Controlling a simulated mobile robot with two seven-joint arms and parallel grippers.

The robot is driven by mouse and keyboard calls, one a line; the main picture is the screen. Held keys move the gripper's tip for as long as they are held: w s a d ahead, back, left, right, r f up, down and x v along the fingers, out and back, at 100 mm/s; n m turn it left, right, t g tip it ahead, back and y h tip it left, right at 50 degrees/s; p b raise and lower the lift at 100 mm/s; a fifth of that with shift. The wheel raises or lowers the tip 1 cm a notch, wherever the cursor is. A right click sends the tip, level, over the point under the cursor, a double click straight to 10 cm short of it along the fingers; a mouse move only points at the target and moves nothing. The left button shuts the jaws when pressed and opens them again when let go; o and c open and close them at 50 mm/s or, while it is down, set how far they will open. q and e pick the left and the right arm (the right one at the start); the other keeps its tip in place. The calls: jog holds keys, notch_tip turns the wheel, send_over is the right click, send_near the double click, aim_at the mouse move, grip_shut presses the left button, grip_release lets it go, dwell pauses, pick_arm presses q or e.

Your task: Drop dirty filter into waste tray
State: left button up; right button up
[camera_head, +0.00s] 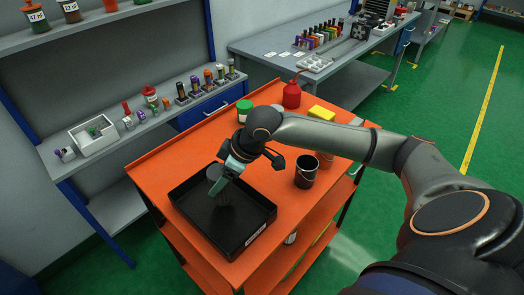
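The black waste tray (188,206) lies on the orange cart top at its near left end, with a white label on its front wall. My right gripper (217,189) reaches in from the right and points down over the tray. A dark grey cylinder with a lighter round top (214,172), which looks like the dirty filter, is at its fingertips, inside the tray's outline. One finger crosses in front of it. I cannot tell whether the fingers grip it or whether it touches the tray floor. My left gripper is not in view.
On the orange cart (150,175) stand a black cup (306,172), a green-lidded jar (244,110), a red bottle (291,95) and a yellow block (321,114). A grey shelf (120,150) with small parts and a white bin (93,134) stands left.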

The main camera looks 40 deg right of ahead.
notch_tip(320, 180, down, 3)
jog(key=b, duration=0.2)
jog(key=shift+b, duration=0.3)
jog(key=shift+f, duration=0.15)
jog(key=o, duration=1.5)
jog(key=v, duration=1.2)
jog(key=shift+d+r, duration=0.1)
jog(key=shift+r, duration=0.25)
jog(key=shift+s, duration=0.1)
